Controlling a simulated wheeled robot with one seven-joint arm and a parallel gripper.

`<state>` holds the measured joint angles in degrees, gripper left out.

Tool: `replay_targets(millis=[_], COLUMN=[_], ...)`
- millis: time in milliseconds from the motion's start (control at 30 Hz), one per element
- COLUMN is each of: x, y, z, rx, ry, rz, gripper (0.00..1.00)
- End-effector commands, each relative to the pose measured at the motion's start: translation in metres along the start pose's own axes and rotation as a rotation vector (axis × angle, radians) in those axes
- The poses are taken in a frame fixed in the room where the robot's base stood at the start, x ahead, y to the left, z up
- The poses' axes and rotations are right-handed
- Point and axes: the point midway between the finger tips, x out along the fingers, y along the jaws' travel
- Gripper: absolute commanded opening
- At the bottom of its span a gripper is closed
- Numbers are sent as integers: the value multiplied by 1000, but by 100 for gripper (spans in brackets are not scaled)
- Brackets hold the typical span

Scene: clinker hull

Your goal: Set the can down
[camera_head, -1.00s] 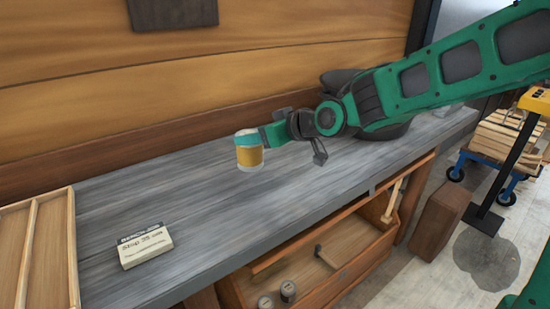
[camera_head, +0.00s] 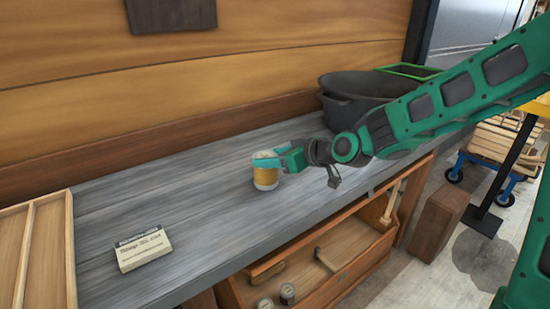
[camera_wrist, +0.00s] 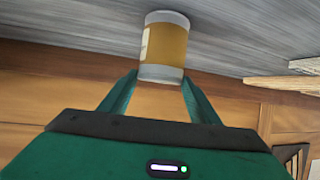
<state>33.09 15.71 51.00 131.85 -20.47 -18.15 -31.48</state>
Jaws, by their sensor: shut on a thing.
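The can (camera_head: 266,176) has a yellow-orange band and pale ends. It is upright at the grey bench top (camera_head: 190,215), near the middle of its length. I cannot tell whether its base touches the bench. My gripper (camera_head: 267,160) is shut on the can, with its teal fingers around the upper part. In the wrist view the can (camera_wrist: 164,45) sits between the fingertips (camera_wrist: 161,76), and the grey bench boards lie beyond it.
A small labelled box (camera_head: 143,250) lies on the bench at left. A divided wooden tray (camera_head: 70,255) is at the left edge. A dark basin (camera_head: 350,100) stands at the back right. An open wooden toolbox (camera_head: 330,255) is below the bench front. Bench around the can is clear.

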Motion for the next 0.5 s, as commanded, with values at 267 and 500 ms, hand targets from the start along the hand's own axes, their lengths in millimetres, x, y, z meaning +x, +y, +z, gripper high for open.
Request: replay_targets(millis=[267, 500], x=[0, 0], y=[0, 0], z=[1, 1], rx=[0, 0], ry=[0, 0], rz=[0, 0], gripper=[71, 75])
